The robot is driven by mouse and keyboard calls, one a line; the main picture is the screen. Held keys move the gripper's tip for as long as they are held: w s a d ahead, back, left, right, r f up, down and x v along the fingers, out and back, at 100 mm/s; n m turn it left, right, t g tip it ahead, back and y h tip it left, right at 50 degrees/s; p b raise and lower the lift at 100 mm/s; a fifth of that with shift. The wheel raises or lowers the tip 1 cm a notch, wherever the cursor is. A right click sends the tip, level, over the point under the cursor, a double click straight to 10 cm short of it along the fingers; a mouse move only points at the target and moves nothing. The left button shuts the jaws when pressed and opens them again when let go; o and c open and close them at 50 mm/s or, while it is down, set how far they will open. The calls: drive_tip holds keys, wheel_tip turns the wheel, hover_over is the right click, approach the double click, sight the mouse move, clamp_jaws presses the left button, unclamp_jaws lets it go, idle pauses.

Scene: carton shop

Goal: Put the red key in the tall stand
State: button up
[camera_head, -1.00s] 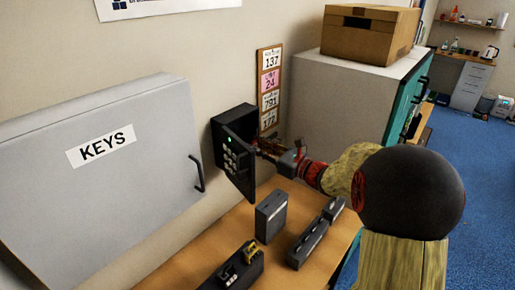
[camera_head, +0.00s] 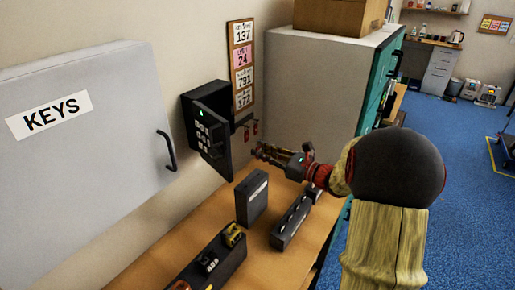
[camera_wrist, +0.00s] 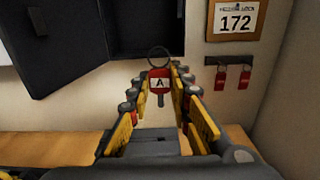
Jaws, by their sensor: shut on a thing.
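A red key tag marked A (camera_wrist: 159,80), with a ring above and a key shaft below, is between the fingertips of my gripper (camera_wrist: 160,98) in the wrist view. My gripper is shut on it. In the head view my gripper (camera_head: 262,150) is above the bench, in front of the open key safe (camera_head: 207,118); the tag is too small to make out there. A dark upright block (camera_head: 251,198), which seems to be the tall stand, is on the bench below and left of my gripper. A lower, longer block (camera_head: 292,222) lies to its right.
The safe's keypad door (camera_head: 213,138) stands open. Two red tags hang on a hook rail (camera_wrist: 228,61) right of the safe. A grey KEYS cabinet (camera_head: 85,150) is at left, a dark tray (camera_head: 212,262) at front. Bare bench (camera_head: 165,262) shows between.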

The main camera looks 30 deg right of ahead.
drive_tip(key=shift+a+r, duration=0.15)
drive_tip(key=shift+a, duration=0.05)
drive_tip(key=b, duration=0.4)
hover_over(261, 176)
drive_tip(key=shift+f, duration=2.75)
drive_tip(key=shift+f+b, duration=0.55)
drive_tip(key=shift+f, duration=1.35)
idle(0.6)
